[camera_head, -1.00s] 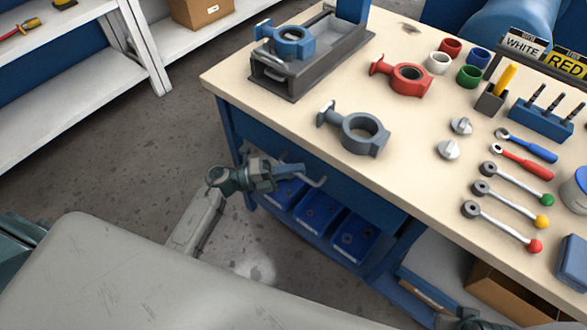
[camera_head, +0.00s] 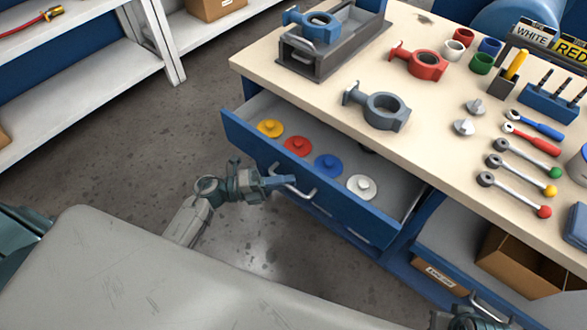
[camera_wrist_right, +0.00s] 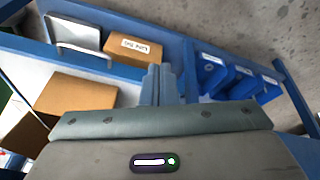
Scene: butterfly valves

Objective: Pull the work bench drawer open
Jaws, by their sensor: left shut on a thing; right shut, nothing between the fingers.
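The blue work bench drawer (camera_head: 330,196) stands open below the bench top in the head view. Inside it lie a yellow disc (camera_head: 270,128), a red disc (camera_head: 297,146), a blue disc (camera_head: 328,166) and a white disc (camera_head: 361,187). My left gripper (camera_head: 283,182) is shut on the drawer's metal handle (camera_head: 305,194), at the handle's left part. My right gripper (camera_wrist_right: 162,85) is shut and empty in the right wrist view, with the lower part of the bench beyond it. Only a piece of my right arm shows at the bottom of the head view.
The bench top (camera_head: 440,150) carries grey (camera_head: 383,110) and red (camera_head: 420,62) valve bodies, a blue valve in a grey fixture (camera_head: 330,50), and several levers. An open cardboard box (camera_head: 525,262) sits below.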

